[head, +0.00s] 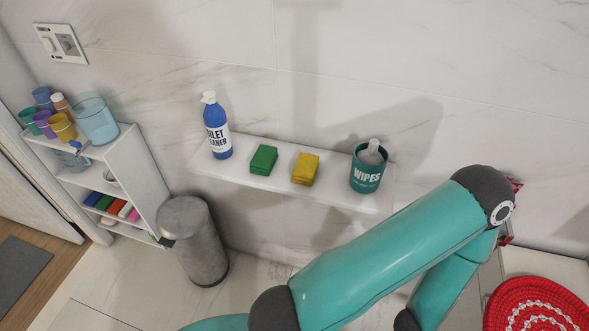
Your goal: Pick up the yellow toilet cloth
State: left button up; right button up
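The yellow toilet cloth (305,168) is a small folded block lying on the white wall shelf (230,172). It sits between a green folded cloth (263,159) and a teal wipes tub (367,168), apart from both. Nothing covers it. A teal arm of mine crosses the lower right of the head view, with its elbow at the right and its forearm running down out of the picture. No gripper can be made out, and nothing of mine touches the cloth.
A blue toilet cleaner bottle (217,128) stands at the shelf's left. A grey bin (191,240) stands below. A white rack (139,180) at the left holds cups and coloured cloths. A red woven item (540,303) lies at lower right. A red object shows partly behind my elbow.

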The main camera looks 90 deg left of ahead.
aim_at(306, 168)
jog(key=z, duration=1.1)
jog(key=i, duration=0.1)
jog(key=u, duration=3.85)
jog(key=i, duration=0.1)
jog(key=u, duration=0.6)
